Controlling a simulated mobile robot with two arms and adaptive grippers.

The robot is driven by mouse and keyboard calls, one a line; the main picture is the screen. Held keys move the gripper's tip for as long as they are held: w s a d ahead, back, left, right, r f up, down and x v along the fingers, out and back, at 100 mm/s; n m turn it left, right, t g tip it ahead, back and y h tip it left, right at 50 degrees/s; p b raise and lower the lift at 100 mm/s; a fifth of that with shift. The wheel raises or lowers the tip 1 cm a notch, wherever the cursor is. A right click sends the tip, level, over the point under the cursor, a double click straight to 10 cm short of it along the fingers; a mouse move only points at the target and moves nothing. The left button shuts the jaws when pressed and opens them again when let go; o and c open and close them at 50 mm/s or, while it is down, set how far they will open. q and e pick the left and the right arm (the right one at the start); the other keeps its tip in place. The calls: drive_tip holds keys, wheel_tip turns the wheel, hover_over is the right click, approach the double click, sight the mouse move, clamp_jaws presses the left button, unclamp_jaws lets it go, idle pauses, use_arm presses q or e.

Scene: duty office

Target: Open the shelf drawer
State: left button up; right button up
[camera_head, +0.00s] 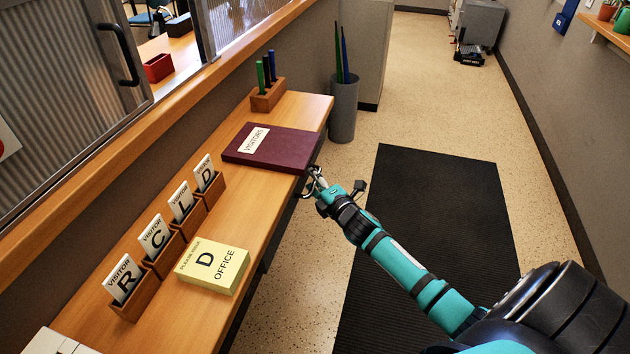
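The wooden shelf (262,206) runs along the wall on the left. Its drawer is hard to make out: only dark parts show below the shelf's front edge, and the shelf top hides the rest. My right gripper (313,180) is at the shelf's front edge, beside the near right corner of the maroon visitors book. Its fingers are small and partly hidden against the edge. I cannot tell whether they are open, shut or touching a handle. My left gripper is not in view.
On the shelf are the maroon visitors book (268,149), a yellow pad (212,265), a wooden pen holder (268,97) and several visitor cards in wooden holders (140,295). A grey bin (343,112) stands past the shelf's end. A black mat (440,215) covers the floor at right.

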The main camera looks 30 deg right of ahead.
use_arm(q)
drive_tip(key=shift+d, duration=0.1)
use_arm(e)
drive_tip(key=shift+w, duration=0.1)
clamp_jaws()
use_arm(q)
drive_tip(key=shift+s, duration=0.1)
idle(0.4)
